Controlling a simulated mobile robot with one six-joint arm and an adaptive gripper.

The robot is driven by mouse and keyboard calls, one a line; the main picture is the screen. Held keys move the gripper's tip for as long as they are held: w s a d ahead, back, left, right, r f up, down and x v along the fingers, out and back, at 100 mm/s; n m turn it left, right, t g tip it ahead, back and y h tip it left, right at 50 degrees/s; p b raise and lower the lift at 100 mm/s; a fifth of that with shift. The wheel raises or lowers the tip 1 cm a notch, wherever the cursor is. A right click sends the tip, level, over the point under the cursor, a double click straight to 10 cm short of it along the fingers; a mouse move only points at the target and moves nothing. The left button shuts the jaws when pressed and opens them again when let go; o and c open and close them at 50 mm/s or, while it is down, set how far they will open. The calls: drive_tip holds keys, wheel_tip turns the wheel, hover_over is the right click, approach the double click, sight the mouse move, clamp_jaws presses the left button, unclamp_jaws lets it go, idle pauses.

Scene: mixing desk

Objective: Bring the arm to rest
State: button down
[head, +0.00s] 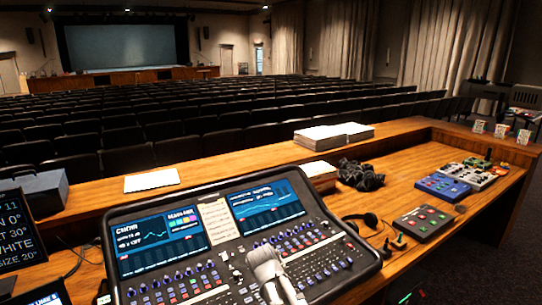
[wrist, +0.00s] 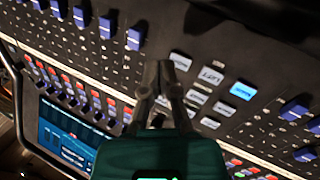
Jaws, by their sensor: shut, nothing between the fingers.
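My gripper (wrist: 159,70) is shut and empty in the wrist view, its two grey fingertips together over the mixing console (wrist: 230,60). Blue fader caps and pale square buttons, one lit blue, lie around the fingertips. I cannot tell whether the fingertips touch the panel. In the head view, a pale part of my arm shows at the bottom centre over the console (head: 225,262), and the fingers cannot be made out there.
The console has two lit screens and stands on a wooden desk (head: 405,150). A headset (head: 362,219), black cables (head: 360,176), effect pedals (head: 422,222) and paper stacks (head: 318,137) lie around it. A monitor (head: 18,235) stands at left. Seat rows lie beyond.

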drive_tip(key=s+d+f+m+g+y, duration=0.1)
drive_tip(key=s+d+m+g+y, duration=0.2)
drive_tip(key=s+d+m, duration=0.6)
drive_tip(key=s+d, duration=0.2)
drive_tip(key=d, duration=0.3)
drive_tip(key=shift+s+f, duration=0.25)
idle(0.9)
